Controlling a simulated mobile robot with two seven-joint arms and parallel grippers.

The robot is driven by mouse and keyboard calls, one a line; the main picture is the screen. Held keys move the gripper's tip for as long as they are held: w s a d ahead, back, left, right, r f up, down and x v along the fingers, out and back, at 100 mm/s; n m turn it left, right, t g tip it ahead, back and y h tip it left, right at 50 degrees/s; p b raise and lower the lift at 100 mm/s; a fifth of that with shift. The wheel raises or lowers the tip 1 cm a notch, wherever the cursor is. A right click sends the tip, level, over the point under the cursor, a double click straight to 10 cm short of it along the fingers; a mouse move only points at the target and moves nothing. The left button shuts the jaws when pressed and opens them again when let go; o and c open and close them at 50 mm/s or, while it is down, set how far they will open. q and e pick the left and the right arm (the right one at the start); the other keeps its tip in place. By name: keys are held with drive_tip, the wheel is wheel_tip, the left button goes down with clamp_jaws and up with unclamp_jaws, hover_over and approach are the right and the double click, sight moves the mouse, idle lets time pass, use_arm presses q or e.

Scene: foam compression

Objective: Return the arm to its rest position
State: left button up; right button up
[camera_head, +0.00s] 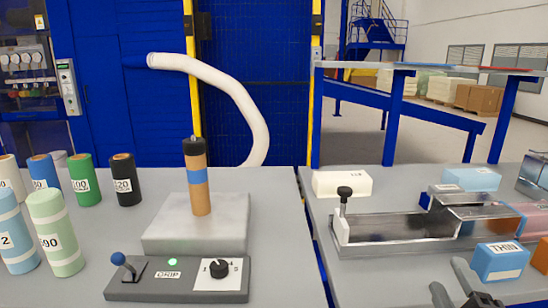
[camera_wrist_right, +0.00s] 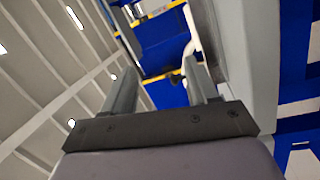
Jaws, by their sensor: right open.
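My right gripper (camera_head: 458,290) shows at the bottom right of the head view, its two grey fingers apart over the front of the right table. In the right wrist view the fingers (camera_wrist_right: 158,85) stand apart with nothing between them, pointing toward the ceiling and the blue structure. Just right of the gripper in the head view is a blue block with a "THIN" label (camera_head: 500,262); I cannot tell whether they touch. My left gripper is not in view.
A metal trough with a black-knobbed clamp (camera_head: 385,232) and a white block (camera_head: 342,184) lie on the right table. A control box (camera_head: 178,278), a grey block with a brown cylinder (camera_head: 200,190) and several labelled rolls (camera_head: 55,235) stand on the left table. A gap separates the tables.

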drive_tip(key=s+f+m+g+h, duration=0.1)
drive_tip(key=s+f+m+g, duration=0.65)
drive_tip(key=f, duration=0.55)
drive_tip(key=s+a+f+m+g+y, duration=0.2)
drive_tip(key=s+a+f+g, duration=0.15)
drive_tip(key=s, duration=0.45)
drive_tip(key=s+a+f+m+g+y, duration=0.2)
drive_tip(key=s+a+f+g, duration=0.1)
drive_tip(key=s+f+g, duration=0.3)
drive_tip(key=w+a+f+t+y+p, duration=0.1)
drive_tip(key=w+a+f+t+p, duration=0.1)
drive_tip(key=w+f+t, duration=0.3)
drive_tip(key=shift+w+a+f+t+y, duration=0.2)
drive_tip(key=shift+a+t+y, duration=0.1)
drive_tip(key=shift+t, duration=1.4)
drive_tip(key=shift+d, duration=0.1)
